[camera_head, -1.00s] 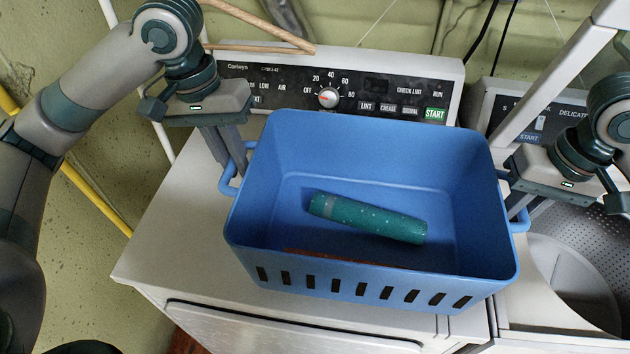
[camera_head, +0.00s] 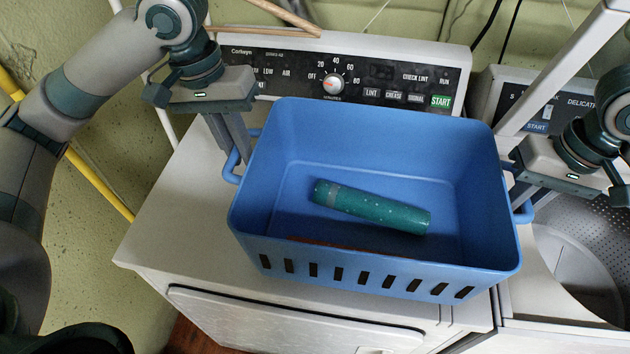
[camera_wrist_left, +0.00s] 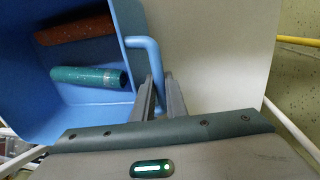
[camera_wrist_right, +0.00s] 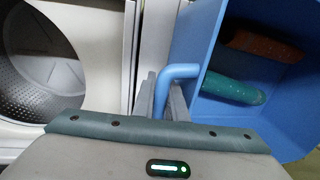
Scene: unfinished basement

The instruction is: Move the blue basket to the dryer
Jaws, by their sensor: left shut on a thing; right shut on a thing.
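The blue basket (camera_head: 380,185) is over the top of the white dryer (camera_head: 180,215), in the middle of the head view. I cannot tell whether it touches the top. A green speckled cylinder (camera_head: 370,207) lies inside it; a reddish-brown one (camera_wrist_left: 75,28) shows fully only in the wrist views and is mostly hidden behind the near wall in the head view. My left gripper (camera_head: 236,150) is shut on the basket's left handle (camera_wrist_left: 145,50). My right gripper (camera_head: 522,190) is shut on the right handle (camera_wrist_right: 178,72).
The dryer's control panel (camera_head: 340,80) stands behind the basket. An open-topped washer with a metal drum (camera_head: 580,260) is at the right. Wooden sticks (camera_head: 285,15) rest above the panel. Bare dryer top shows to the left of the basket.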

